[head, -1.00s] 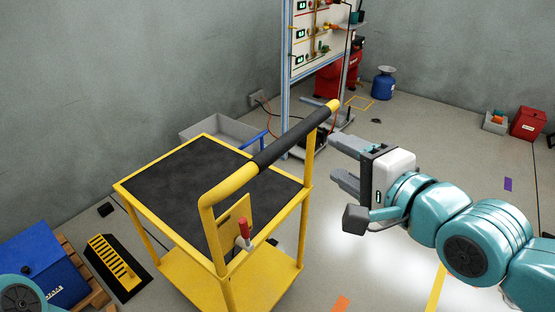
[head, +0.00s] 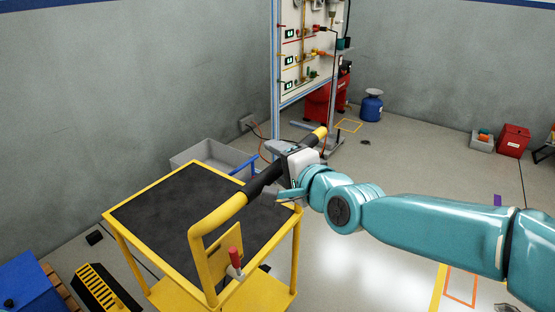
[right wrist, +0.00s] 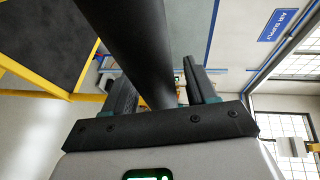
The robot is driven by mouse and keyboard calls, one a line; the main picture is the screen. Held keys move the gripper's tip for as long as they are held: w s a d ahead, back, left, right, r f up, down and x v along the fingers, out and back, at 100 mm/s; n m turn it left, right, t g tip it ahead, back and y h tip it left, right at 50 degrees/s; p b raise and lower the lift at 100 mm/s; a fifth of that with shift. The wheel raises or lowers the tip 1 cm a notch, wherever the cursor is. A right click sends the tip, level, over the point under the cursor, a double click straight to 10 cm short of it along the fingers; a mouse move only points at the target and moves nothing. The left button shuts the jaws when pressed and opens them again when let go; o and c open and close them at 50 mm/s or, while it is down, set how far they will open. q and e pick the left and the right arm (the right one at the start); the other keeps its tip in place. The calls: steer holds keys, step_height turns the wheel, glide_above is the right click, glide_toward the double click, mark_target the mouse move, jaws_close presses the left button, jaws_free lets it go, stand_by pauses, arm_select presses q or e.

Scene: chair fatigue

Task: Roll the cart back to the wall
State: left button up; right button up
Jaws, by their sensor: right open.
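The yellow cart (head: 108,216) stands left of centre in the head view, with a black mat on its top deck. Its push handle (head: 217,215) is a yellow bar with a black grip, and the grip (right wrist: 128,45) crosses the right wrist view. My right gripper (head: 281,150) is at the far part of this grip. Its fingers (right wrist: 160,85) are open, one on each side of the grip, with a gap visible on the right finger's side. A red-handled lever (head: 235,257) sits below the handle. My left gripper is out of view.
The grey wall (head: 120,90) runs behind the cart. A grey bin (head: 190,158) stands beyond the deck, near a panel stand (head: 275,70). A yellow-black ramp (head: 95,285) and blue box (head: 25,282) are at lower left. Floor at right is mostly clear.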

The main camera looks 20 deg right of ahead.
steer(key=shift+w+a, duration=0.1)
steer(key=shift+w, duration=0.15)
jaws_close()
